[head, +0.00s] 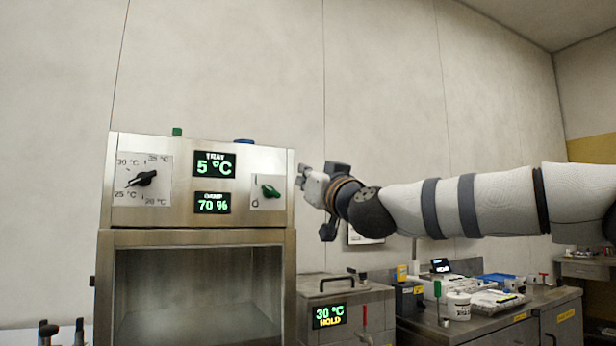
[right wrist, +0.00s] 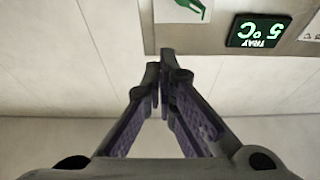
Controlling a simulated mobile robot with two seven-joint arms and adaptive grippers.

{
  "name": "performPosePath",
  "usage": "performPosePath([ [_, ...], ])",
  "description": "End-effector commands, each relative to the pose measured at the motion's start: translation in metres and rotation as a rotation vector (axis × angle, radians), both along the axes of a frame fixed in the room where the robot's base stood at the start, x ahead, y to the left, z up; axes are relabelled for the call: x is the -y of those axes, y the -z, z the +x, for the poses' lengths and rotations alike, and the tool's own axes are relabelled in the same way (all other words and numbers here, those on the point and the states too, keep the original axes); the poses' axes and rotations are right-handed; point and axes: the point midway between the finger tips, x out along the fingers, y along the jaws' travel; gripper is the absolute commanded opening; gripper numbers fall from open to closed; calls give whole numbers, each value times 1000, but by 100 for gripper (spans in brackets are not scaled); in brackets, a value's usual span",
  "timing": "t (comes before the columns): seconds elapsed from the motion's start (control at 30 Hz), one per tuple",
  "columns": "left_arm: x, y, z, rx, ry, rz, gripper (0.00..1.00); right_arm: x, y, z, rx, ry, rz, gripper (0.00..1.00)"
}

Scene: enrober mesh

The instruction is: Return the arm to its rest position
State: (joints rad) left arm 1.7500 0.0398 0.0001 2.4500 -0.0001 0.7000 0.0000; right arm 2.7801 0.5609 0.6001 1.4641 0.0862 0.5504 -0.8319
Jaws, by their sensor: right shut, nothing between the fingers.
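My right arm (head: 450,205) reaches in from the right in the head view, raised and stretched to the left. My right gripper (head: 304,177) is beside the right edge of the steel cabinet's control panel (head: 180,212), near the green switch (head: 268,191). In the right wrist view the fingers (right wrist: 163,75) meet at their tips with nothing between them. The green switch also shows at the top of that view (right wrist: 192,8), apart from the fingers.
The cabinet has a black dial (head: 143,179), a 5 °C display (head: 214,164) and an open chamber below. A steel unit with a 30 °C HOLD display (head: 329,316) stands right of it. A cluttered bench (head: 540,298) with a white tub (head: 458,306) lies below my arm.

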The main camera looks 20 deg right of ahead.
Motion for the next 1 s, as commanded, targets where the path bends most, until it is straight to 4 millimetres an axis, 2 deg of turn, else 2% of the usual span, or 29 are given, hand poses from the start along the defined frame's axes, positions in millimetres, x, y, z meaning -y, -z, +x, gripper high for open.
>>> performPosePath([
  [0.5, 0, 0, 0, 0, 0, 0, 30, -1, 1, -4, -1, -1, 0, 0],
  [0.57, 0, 0, 0, 0, 0, 0, 30, -4, 10, -1, -15, -6, -2, 0],
  [0.63, 0, 0, 0, 0, 0, 0, 30, -14, 39, 8, -67, -21, -10, 0],
  [0.67, 0, 0, 0, 0, 0, 0, 30, -20, 60, 13, -103, -30, -15, 0],
  [0.73, 0, 0, 0, 0, 0, 0, 30, -37, 122, 23, -209, -59, -25, 0],
  [0.83, 0, 0, 0, -1, 0, 0, 30, -61, 221, 26, -382, -100, -32, 0],
  [0.93, 0, 0, 0, 0, 0, 0, 30, -78, 319, 12, -557, -133, -36, 0],
  [0.97, 0, 0, 0, 0, 0, 0, 30, -82, 348, 5, -611, -140, -35, 0],
  [1.0, 0, 0, 0, 0, 0, 0, 30, -87, 386, -7, -682, -150, -35, 0],
])
